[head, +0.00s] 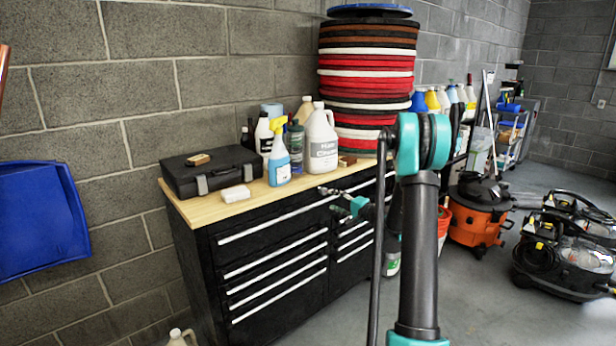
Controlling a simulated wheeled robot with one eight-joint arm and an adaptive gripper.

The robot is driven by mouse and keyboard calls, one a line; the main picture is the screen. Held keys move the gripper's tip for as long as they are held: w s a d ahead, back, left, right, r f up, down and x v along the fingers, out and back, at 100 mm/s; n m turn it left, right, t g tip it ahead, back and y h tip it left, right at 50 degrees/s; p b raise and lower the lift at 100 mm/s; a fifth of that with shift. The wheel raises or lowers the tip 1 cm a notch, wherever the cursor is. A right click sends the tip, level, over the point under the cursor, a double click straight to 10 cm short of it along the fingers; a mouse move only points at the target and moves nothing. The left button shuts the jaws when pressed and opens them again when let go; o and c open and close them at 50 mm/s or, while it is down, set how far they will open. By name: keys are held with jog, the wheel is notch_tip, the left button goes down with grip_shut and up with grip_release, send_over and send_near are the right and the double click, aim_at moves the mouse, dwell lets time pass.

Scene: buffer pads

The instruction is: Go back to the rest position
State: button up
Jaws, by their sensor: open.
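My arm rises through the right middle of the head view, with a dark link and teal joints. My gripper (324,190) is small in this view, in front of the cabinet's upper front edge, with its fingers pointing left. It is open and no object shows between its fingers. Part of my wrist behind it is hidden by the arm link. The black drawer cabinet (268,262) with a wooden top (236,210) stands behind and left of the gripper.
A black case (212,172), a white block (236,194), a spray bottle (279,150) and a white jug (321,140) stand on the top. Stacked round pads (367,75) rise behind. An orange vacuum (475,212) and black machines (565,250) stand on the floor right.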

jog(key=s+a+n+g+h, duration=0.2)
jog(key=s+a+n+g, duration=0.1)
jog(key=s, duration=0.8)
jog(key=s+a+n+g+h, duration=0.1)
jog(key=s+a+n+g, duration=0.2)
jog(key=s, duration=0.7)
jog(key=s+d+f+n+g+h, duration=0.1)
jog(key=s+d+f+h, duration=0.1)
jog(key=s, duration=0.6)
jog(key=s+d+f+n+g+h, duration=0.1)
jog(key=s+d+f+h, duration=0.1)
jog(key=s, duration=0.7)
jog(key=s+d+f+n+g+h, duration=0.1)
jog(key=s+d+f+h, duration=0.2)
jog(key=s, duration=0.5)
jog(key=shift+s+d+n, duration=0.25)
jog(key=shift+d+n, duration=0.05)
